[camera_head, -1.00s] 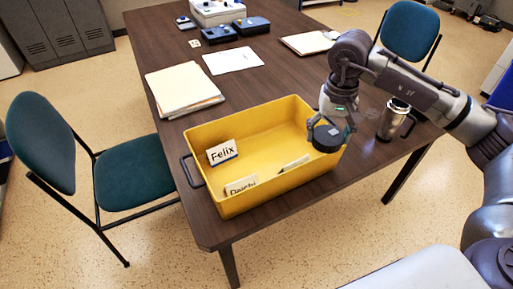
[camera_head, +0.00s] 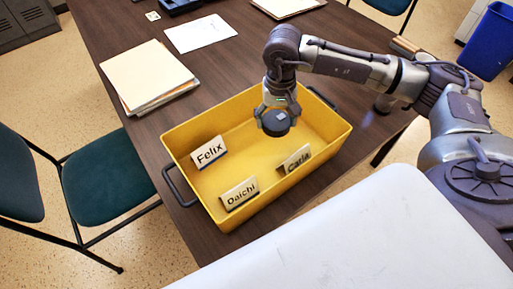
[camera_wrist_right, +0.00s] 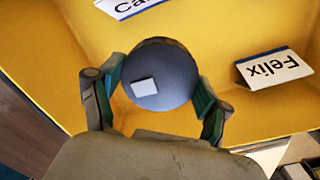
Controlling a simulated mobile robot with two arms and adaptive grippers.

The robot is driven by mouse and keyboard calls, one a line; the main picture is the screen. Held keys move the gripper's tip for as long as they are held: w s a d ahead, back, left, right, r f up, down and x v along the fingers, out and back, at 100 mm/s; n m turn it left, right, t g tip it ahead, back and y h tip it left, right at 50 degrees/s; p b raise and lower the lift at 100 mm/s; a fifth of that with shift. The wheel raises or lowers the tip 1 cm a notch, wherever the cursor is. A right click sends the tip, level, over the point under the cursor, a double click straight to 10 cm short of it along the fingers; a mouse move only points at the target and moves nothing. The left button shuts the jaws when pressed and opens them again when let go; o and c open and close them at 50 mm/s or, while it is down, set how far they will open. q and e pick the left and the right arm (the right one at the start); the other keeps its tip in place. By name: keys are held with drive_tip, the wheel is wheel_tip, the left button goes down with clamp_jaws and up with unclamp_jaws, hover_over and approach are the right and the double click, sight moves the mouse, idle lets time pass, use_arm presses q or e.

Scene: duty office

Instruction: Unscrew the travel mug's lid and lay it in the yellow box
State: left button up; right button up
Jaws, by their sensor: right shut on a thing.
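My right gripper (camera_head: 275,112) is shut on the travel mug's dark round lid (camera_head: 276,124) and holds it above the inside of the yellow box (camera_head: 250,152). In the right wrist view the lid (camera_wrist_right: 160,75) sits between the two fingers, with a pale square on its top. The box floor shows below it. The travel mug (camera_head: 383,104) stands on the table right of the box, mostly hidden behind my right forearm. My left gripper is not in view.
Name plates Felix (camera_head: 209,153), Daichi (camera_head: 239,194) and Carla (camera_head: 296,160) stand in the box. Folders (camera_head: 148,77) and a white sheet (camera_head: 200,33) lie on the table (camera_head: 110,30). A green chair (camera_head: 105,185) stands at the left. The box's middle floor is clear.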

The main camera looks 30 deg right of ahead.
drive_tip(key=p, duration=0.1)
hover_over(257, 157)
drive_tip(key=f, duration=0.3)
drive_tip(key=shift+d+f, duration=0.2)
drive_tip(key=shift+f, duration=0.1)
drive_tip(key=shift+a+f, duration=0.15)
wheel_tip(257, 157, down, 4)
drive_tip(key=shift+r+p, duration=0.1)
drive_tip(key=shift+p, duration=0.25)
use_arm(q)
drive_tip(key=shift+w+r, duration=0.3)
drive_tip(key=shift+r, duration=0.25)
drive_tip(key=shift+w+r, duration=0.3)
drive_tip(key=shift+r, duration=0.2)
use_arm(e)
drive_tip(key=shift+f, duration=0.25)
drive_tip(key=o, duration=1.2)
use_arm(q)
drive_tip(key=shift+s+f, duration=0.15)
use_arm(e)
drive_tip(key=shift+o, duration=0.2)
